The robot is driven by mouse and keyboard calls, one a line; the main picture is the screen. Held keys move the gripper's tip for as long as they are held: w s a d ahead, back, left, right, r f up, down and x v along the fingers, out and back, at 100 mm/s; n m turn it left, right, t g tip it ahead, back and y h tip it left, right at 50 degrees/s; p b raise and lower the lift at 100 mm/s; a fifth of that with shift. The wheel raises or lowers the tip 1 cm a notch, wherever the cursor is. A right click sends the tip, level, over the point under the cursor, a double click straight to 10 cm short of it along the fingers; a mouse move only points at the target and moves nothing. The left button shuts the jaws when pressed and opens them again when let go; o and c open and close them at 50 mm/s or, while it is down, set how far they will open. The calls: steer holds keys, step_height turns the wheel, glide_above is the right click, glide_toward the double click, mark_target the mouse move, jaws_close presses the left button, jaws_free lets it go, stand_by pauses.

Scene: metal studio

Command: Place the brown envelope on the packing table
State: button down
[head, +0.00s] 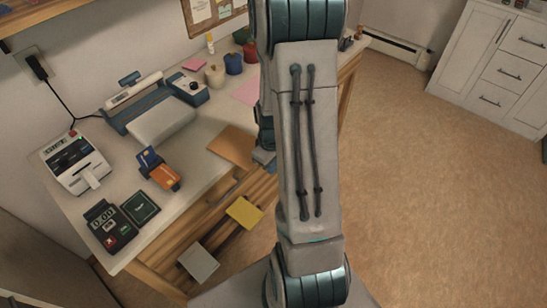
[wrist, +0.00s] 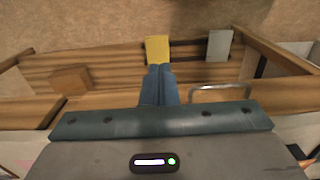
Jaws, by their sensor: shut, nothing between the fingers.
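A flat brown sheet that looks like the brown envelope (head: 232,145) lies at the front edge of the packing table (head: 190,150) in the head view. My arm hides its right part. I cannot make it out in the wrist view. My gripper (wrist: 160,70) is shut and empty in the wrist view, its blue fingers pointing toward the slatted wood below the tabletop. In the head view my arm mostly hides the gripper, which is close to the envelope's right side; I cannot tell whether they touch.
A brown block (wrist: 70,80) sits on the slats. A receipt printer (head: 75,163), orange card holder (head: 163,175), keypad (head: 108,225) and pots (head: 233,63) occupy the tabletop. Floor at right is clear.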

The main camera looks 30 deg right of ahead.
mark_target(247, 150)
steer(key=shift+w+a+r, duration=0.1)
steer(key=shift+w+a, duration=0.2)
steer(key=shift+w, duration=0.5)
steer(key=shift+w+a+r, duration=0.1)
steer(key=shift+w+a, duration=0.2)
steer(key=shift+w, duration=0.5)
steer(key=w, duration=0.2)
steer(key=w+a, duration=0.1)
steer(key=w, duration=0.1)
steer(key=w+a, duration=0.1)
steer(key=w, duration=0.1)
steer(key=shift+w+a, duration=0.1)
